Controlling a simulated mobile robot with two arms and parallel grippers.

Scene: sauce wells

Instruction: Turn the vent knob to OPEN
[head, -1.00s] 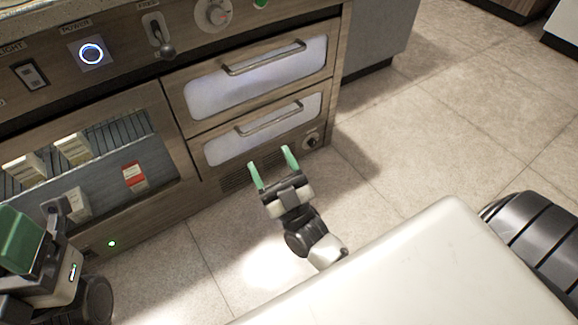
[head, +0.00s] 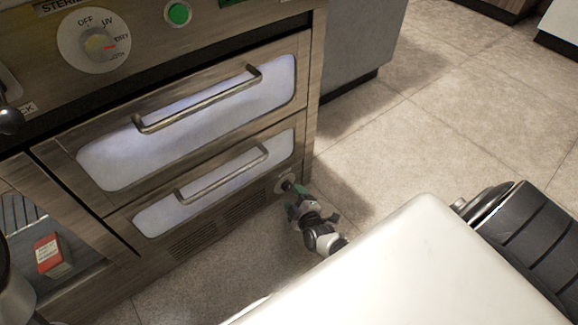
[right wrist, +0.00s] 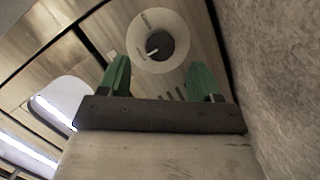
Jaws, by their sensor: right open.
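The vent knob (right wrist: 159,44) is a small dark round knob with a white pointer mark, on a pale round dial plate (right wrist: 173,22). The plate's markings are too small to read. In the head view the knob (head: 287,185) is low on the cabinet's right end, partly hidden by my gripper. My right gripper (head: 297,199) is at the knob, its green fingers apart. In the right wrist view the open fingers (right wrist: 159,63) point toward the dial, one on each side, with the knob between and beyond them; contact cannot be told. My left gripper is out of view.
Two drawers with bar handles, the upper drawer (head: 190,125) and lower drawer (head: 205,190), sit above a vent grille (head: 205,235). A mode dial (head: 95,42) and green button (head: 178,13) are higher up. Open floor (head: 450,130) lies to the right.

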